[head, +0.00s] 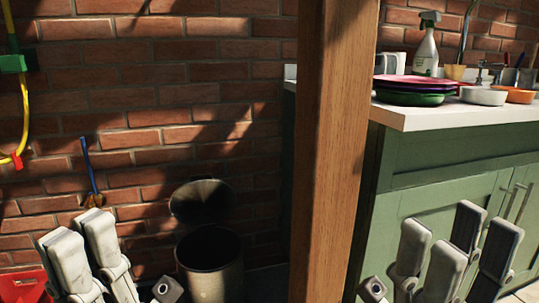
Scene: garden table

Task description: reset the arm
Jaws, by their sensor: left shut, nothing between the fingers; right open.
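My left gripper (82,238) is at the lower left of the head view, its pale grey fingers pointing up and close together. It is shut and holds nothing. My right gripper (458,238) is at the lower right, in front of the green cabinet. Its fingers are spread apart, with a gap between them, and it is empty. The lower parts of both grippers are cut off by the bottom edge of the picture.
A wooden post (335,130) stands between the grippers. An open-lidded bin (212,270) stands by the brick wall (150,90). The green cabinet's (440,190) white counter holds stacked plates (410,97), a spray bottle (426,50) and bowls (484,96).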

